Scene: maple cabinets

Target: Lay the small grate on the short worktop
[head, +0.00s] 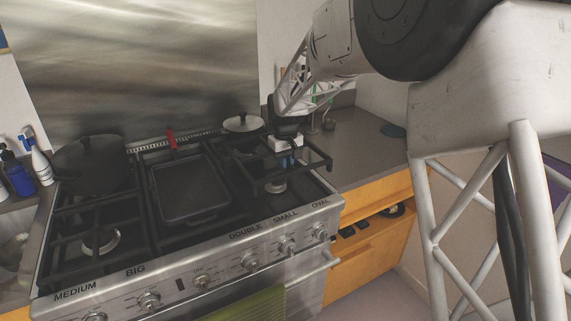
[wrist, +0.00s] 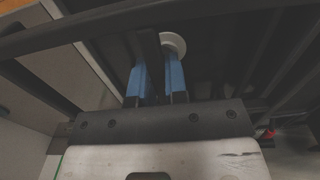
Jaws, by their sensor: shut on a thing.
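The small grate (head: 308,172) is a black metal frame at the right end of the stove, with a burner showing below it. It appears lifted a little above the hob, and its right corner reaches towards the worktop. My gripper (head: 284,161) points down and is shut on a bar of it. In the wrist view, the blue fingers of my gripper (wrist: 158,82) stand on both sides of a dark bar of the grate (wrist: 152,50). The short worktop (head: 368,143) is the grey counter right of the stove. My gripper and arm hide part of the grate.

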